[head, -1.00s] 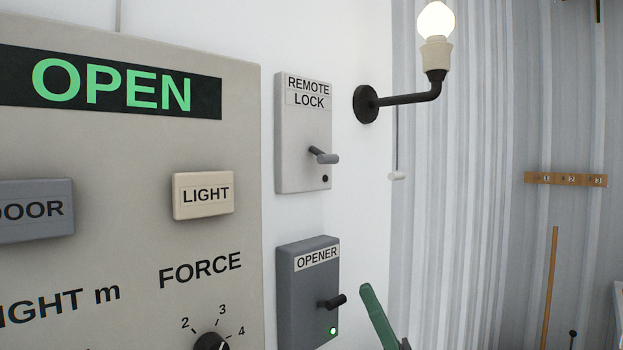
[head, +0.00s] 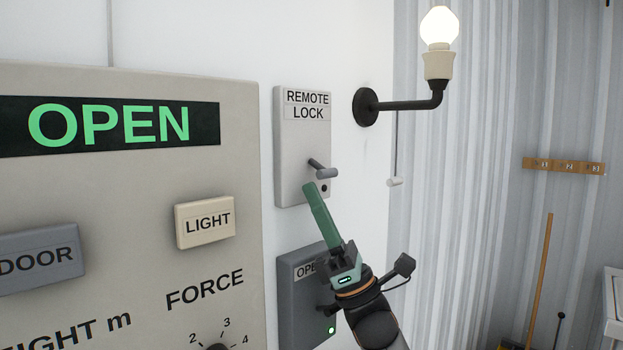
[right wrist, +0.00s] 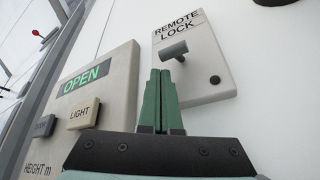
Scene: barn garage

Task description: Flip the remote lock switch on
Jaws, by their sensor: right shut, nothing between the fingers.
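The remote lock box (head: 290,150) is a light grey plate on the white wall, labelled REMOTE LOCK. Its grey toggle lever (head: 323,170) sticks out and points slightly down; a dark, unlit dot sits below it. The box (right wrist: 205,75) and lever (right wrist: 173,49) also show in the right wrist view. My right gripper (head: 309,188) has green fingers shut together with nothing between them. Its tips are just below and left of the lever, seemingly close; contact cannot be told. In the right wrist view the fingertips (right wrist: 160,72) lie just under the lever. My left gripper is not in view.
The dark grey opener box (head: 290,310) with a green light sits below, partly hidden by my right arm. The big control panel (head: 120,190) with its LIGHT button (head: 205,219) stands at the left. A lit wall lamp (head: 437,65) juts out at upper right.

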